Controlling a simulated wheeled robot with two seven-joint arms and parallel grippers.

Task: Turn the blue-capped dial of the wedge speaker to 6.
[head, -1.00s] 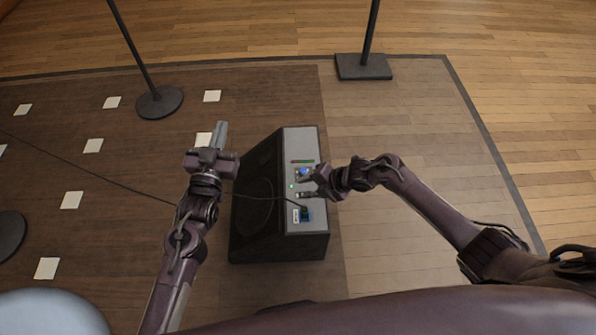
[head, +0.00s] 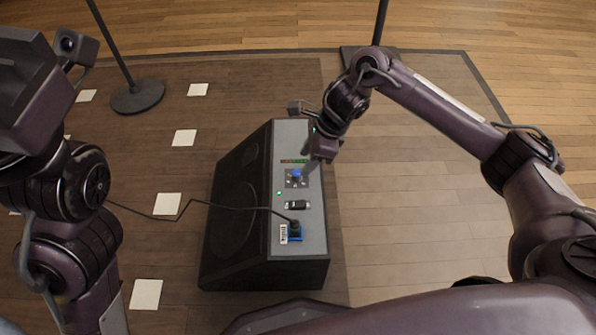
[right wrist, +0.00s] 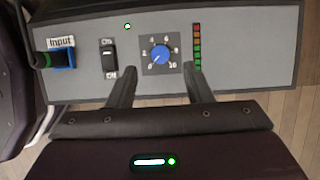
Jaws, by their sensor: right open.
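The blue-capped dial (head: 296,175) is on the top panel of the black wedge speaker (head: 232,215). In the right wrist view the dial (right wrist: 160,54) has a printed scale from 0 to 10. Its white mark appears to point to the lower left, near 0. My right gripper (head: 309,165) is at the dial's right side in the head view. Its two fingers (right wrist: 156,92) are spread apart and empty, short of the dial in the wrist view. My left arm stands large at the left edge of the head view; its fingertips cannot be made out.
The panel also has a rocker switch (right wrist: 109,58), a lit green lamp (right wrist: 127,26), a level meter (right wrist: 197,47) and a blue input socket (right wrist: 62,59) with a cable plugged in. A stand base (head: 138,96) is behind left. White squares mark the floor.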

